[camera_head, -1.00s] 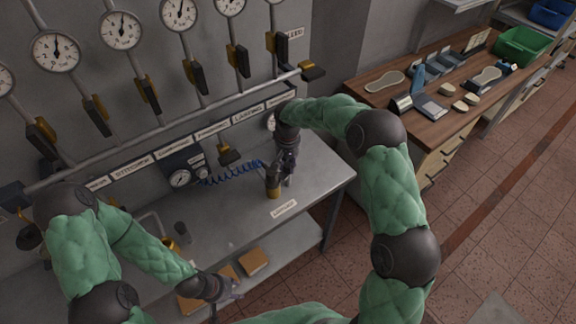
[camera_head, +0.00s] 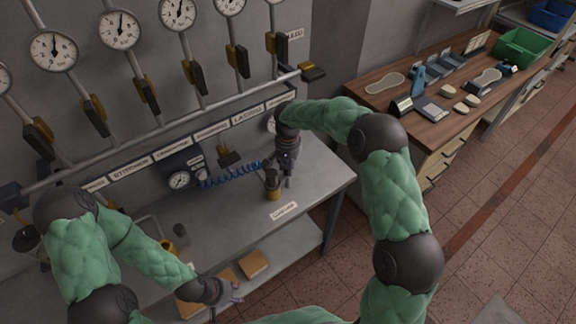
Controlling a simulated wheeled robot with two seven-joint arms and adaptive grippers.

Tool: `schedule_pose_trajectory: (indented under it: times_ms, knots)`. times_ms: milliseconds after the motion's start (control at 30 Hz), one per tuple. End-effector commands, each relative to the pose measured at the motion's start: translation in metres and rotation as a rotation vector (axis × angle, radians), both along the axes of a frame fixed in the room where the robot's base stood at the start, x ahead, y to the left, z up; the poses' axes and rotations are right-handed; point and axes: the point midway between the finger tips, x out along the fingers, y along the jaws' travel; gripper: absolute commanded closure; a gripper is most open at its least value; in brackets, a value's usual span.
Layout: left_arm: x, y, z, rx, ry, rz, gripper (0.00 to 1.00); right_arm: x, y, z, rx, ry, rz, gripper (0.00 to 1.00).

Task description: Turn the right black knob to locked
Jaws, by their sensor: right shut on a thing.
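My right gripper (camera_head: 279,180) points down over the bench near its right end. It is shut on the right black knob (camera_head: 271,173), a dark piece above a brass base (camera_head: 273,194). The gripper partly hides the knob, and I cannot read its turn angle. A small label plate (camera_head: 284,211) lies on the bench in front of the base. My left gripper (camera_head: 236,292) is empty, with its fingers apart, low in front of the bench and away from the knob.
A grey bench (camera_head: 225,226) runs along the wall under gauges and black-handled valves (camera_head: 146,92). A blue coiled hose (camera_head: 232,174) and small gauge (camera_head: 179,180) are left of the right gripper. Wooden blocks (camera_head: 254,264) lie on the lower shelf. A wooden workbench (camera_head: 423,130) stands at right.

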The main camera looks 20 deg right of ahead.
Motion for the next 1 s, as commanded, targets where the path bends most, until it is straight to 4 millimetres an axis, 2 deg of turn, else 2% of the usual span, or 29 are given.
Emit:
schedule_pose_trajectory:
  times_ms: [100, 133, 200, 500, 633, 767, 1000]
  knots:
    - [0.0, 0.0, 0.0, 0.0, 0.0, 0.0, 0.6, 0.0, 0.0, -0.001, 0.0, 0.001, 0.0, 1.0]
    - [0.0, 0.0, 0.0, 0.0, 0.0, 0.0, 0.6, 0.0, 0.0, -0.001, 0.0, 0.001, 0.0, 0.64]
    - [0.0, 0.0, 0.0, 0.0, 0.0, 0.0, 0.6, 0.0, 0.0, -0.001, 0.0, 0.001, 0.0, 0.46]
    - [0.0, 0.0, 0.0, 0.0, 0.0, 0.0, 0.6, 0.0, 0.0, 0.0, 0.0, 0.0, 0.001, 0.46]
    - [0.0, 0.0, 0.0, 0.0, 0.0, 0.0, 0.6, 0.001, 0.0, 0.006, 0.0, -0.002, 0.001, 0.46]
    - [0.0, 0.0, 0.0, 0.0, 0.0, 0.0, 0.6, 0.001, 0.0, 0.023, 0.0, -0.004, 0.001, 0.46]
    - [0.0, 0.0, 0.0, 0.0, 0.0, 0.0, 0.6, 0.001, 0.0, 0.071, 0.0, -0.004, 0.0, 0.46]
